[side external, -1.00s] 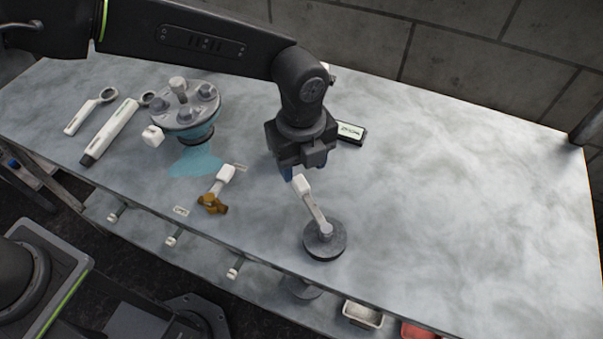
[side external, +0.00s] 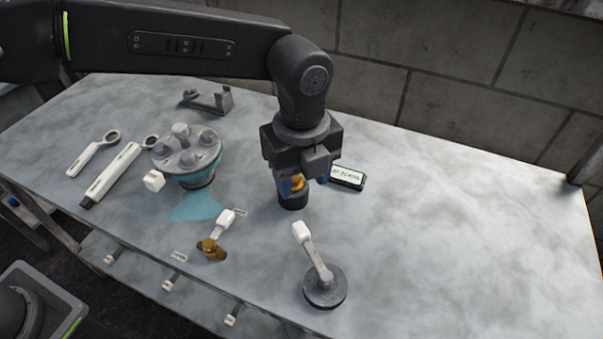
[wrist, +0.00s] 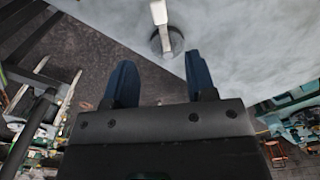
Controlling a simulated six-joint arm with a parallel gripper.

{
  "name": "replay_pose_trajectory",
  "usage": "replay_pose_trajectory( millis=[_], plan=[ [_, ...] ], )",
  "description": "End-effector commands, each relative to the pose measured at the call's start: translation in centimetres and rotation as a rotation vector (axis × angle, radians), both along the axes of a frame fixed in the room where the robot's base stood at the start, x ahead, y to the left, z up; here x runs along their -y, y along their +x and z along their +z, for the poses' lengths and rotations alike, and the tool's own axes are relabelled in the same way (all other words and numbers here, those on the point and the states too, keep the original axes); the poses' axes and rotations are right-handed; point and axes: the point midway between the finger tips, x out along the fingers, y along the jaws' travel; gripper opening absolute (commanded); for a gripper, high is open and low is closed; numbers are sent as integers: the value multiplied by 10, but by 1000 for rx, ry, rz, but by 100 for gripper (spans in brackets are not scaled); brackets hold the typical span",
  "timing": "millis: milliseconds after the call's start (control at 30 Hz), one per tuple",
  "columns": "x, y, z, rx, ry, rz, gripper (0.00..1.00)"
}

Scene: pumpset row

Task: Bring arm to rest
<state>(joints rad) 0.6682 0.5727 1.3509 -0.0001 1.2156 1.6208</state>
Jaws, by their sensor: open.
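My gripper (side external: 291,187) hangs over the middle of the grey table (side external: 450,240), pointing down, with its blue fingers low. A black cylinder (side external: 293,201) with a brass-coloured top shows just below and behind the fingers; whether they touch it cannot be told from the side. In the wrist view my gripper (wrist: 159,62) has its two blue fingers well apart with nothing held between them. The white-ended lever (side external: 311,252) on a round dark base (side external: 325,289) stands in front of my gripper, apart from it. It also shows in the wrist view beyond the fingers.
A pump-like unit (side external: 187,158) with a round top stands to the left, with a blue patch (side external: 195,207) before it. A brass valve (side external: 211,250) with a white handle lies nearby. A small display (side external: 347,178) sits right of my gripper. The right side of the table is clear.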

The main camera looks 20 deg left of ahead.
Motion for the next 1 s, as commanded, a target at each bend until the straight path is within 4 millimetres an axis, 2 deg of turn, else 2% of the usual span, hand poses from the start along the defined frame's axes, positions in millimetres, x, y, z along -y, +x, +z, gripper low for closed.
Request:
replay_pose_trajectory(
  millis=[267,367,467,667,800,1000],
  plan=[
    [-1,0,1,1,-1,5,51],
    [-13,1,10,13,-10,65,51],
    [-41,3,31,39,-33,218,51],
    [-125,-14,79,109,-116,700,51],
    [-181,-40,99,154,-188,1052,51],
    [-246,-90,106,208,-318,1547,51]
  ],
)
